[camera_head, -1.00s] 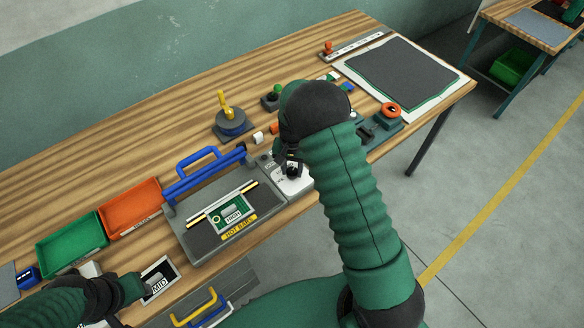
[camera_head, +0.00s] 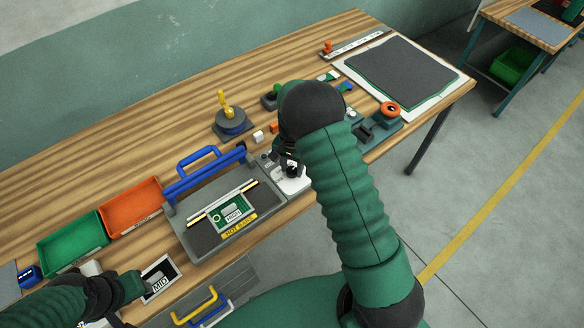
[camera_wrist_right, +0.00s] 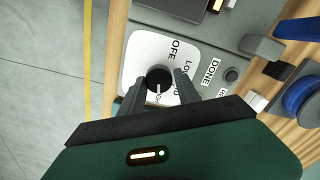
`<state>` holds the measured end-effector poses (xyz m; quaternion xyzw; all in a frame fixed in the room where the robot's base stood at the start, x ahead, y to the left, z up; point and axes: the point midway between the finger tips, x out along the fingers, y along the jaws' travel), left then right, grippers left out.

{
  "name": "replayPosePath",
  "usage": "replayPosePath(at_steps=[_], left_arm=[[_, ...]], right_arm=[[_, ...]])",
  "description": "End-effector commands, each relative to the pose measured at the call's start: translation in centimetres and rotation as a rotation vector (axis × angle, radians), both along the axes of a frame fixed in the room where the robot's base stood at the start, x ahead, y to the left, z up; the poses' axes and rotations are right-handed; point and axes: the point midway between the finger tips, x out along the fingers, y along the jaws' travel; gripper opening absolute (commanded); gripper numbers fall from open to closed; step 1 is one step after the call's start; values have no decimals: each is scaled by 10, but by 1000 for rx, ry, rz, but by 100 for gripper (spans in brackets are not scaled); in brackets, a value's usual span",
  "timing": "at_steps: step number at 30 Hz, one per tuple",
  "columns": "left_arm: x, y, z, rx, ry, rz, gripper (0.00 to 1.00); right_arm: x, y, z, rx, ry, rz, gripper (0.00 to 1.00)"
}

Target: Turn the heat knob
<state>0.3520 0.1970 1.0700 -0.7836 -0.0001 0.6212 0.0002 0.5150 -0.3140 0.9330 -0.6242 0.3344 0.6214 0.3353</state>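The heat knob (camera_wrist_right: 158,78) is a round black dial with a pale pointer line, on a white plate (camera_wrist_right: 146,48) lettered OFF and LOW. In the right wrist view the pointer aims down, toward a partly hidden label. My right gripper (camera_wrist_right: 159,79) has one finger on each side of the knob, with small gaps showing; contact is unclear. In the head view my right gripper (camera_head: 290,163) is over the white plate (camera_head: 294,184) at the sealer's right end. My left gripper (camera_head: 135,287) is by the MID card, its fingers hard to make out.
The grey sealer (camera_head: 197,236) with a blue handle (camera_head: 198,158) holds a green card on its bed. Green (camera_head: 70,243) and orange (camera_head: 131,207) trays lie left. The DONE button (camera_wrist_right: 231,75) is close beside the plate. The MID card (camera_head: 160,279) lies near the front edge.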

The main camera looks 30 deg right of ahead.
Motion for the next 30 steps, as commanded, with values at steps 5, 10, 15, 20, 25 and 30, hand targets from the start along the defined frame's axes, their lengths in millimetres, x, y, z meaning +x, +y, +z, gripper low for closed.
replayPosePath(at_steps=[5,10,15,20,25,30], left_arm=[[0,0,0,0,0,0,36],[0,0,0,0,0,0,36],[0,0,-2,0,0,0,36],[0,0,-7,0,0,0,36],[0,0,-13,0,0,0,36],[0,0,-17,0,0,0,36]], right_arm=[[-1,0,0,1,2,2,57],[-1,0,0,1,3,2,57],[0,0,8,1,1,3,57],[1,1,42,1,-3,3,57],[1,0,94,0,-4,4,57],[1,0,138,1,-1,3,57]])
